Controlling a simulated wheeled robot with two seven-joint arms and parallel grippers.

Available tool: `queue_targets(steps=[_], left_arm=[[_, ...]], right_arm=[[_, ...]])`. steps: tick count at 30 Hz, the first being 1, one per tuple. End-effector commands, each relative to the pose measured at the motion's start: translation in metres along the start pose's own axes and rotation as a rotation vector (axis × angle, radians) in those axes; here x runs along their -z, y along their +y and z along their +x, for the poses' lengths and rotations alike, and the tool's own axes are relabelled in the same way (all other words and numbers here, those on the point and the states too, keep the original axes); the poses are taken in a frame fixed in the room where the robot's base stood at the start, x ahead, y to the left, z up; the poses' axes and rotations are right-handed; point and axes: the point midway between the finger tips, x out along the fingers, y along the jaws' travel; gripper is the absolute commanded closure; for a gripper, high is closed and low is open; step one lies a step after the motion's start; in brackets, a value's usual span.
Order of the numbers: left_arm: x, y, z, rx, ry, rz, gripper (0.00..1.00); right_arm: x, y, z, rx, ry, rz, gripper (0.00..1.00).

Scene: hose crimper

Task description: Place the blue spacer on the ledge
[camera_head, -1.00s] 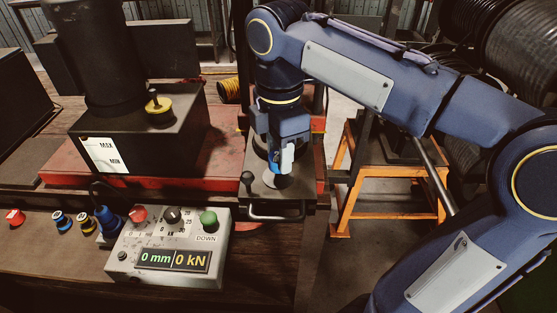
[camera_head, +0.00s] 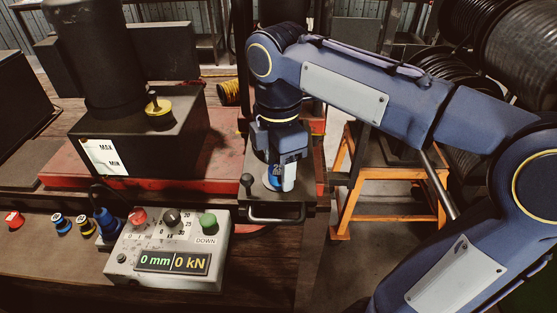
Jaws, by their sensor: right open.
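My right gripper (camera_head: 282,187) points down over the dark metal plate with a front handle (camera_head: 285,212), which looks like the ledge. Its jaws are open. A small blue round piece with a pale edge (camera_head: 271,181), likely the blue spacer, shows low beside the fingers at the plate's surface. The fingers partly hide it, and I cannot tell whether they touch it. Another blue piece with a yellow mark (camera_head: 60,224) stands on the bench at the left. My left gripper is not in view.
A black-knobbed lever (camera_head: 247,183) stands left of the gripper. The control box (camera_head: 170,245) reads 0 mm and 0 kN. A red piece (camera_head: 14,220) and a dark one (camera_head: 84,224) stand on the bench. An orange stand (camera_head: 385,199) is at the right.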

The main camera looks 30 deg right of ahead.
Motion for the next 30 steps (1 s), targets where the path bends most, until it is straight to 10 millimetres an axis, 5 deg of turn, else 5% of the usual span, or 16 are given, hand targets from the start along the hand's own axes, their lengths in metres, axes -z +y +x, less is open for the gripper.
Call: queue_targets(steps=[5, 21, 30], left_arm=[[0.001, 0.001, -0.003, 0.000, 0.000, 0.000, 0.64], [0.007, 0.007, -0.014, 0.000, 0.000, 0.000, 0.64], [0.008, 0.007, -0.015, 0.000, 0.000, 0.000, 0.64]], right_arm=[[0.000, 0.001, -0.012, -0.003, 0.001, 0.000, 0.43], [0.001, 0.001, -0.114, -0.002, 0.000, -0.001, 0.43], [0.000, 0.000, -0.124, 0.000, 0.000, 0.000, 0.43]])
